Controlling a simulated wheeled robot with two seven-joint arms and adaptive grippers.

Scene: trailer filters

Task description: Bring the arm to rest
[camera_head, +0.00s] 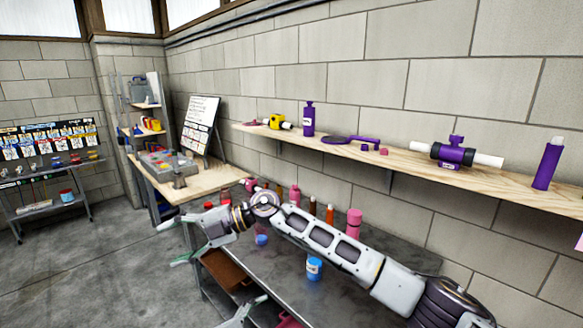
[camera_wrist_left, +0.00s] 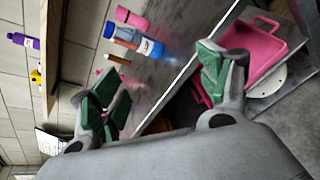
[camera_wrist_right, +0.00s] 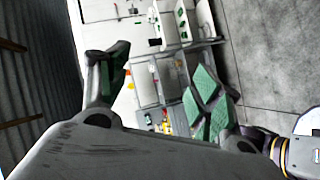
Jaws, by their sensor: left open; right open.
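My right arm (camera_head: 330,243) reaches across the head view from the lower right, above the grey workbench. Its gripper (camera_head: 175,243) points left, open and empty, beyond the bench's left end. In the right wrist view the right gripper (camera_wrist_right: 160,80) has its green-padded fingers wide apart with nothing between them. My left gripper (camera_head: 245,312) shows only partly at the bottom edge of the head view. In the left wrist view the left gripper (camera_wrist_left: 163,88) is open and empty, its fingers apart in front of the bench edge. The rest of the left arm is hidden.
The grey workbench (camera_head: 290,285) holds a blue jar (camera_head: 314,268), a pink bottle (camera_head: 354,223) and other bottles. A wooden shelf (camera_head: 410,168) above carries purple filter parts (camera_head: 453,152). A pink tray (camera_wrist_left: 268,50) lies below the bench edge. Open floor (camera_head: 90,265) is at the left.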

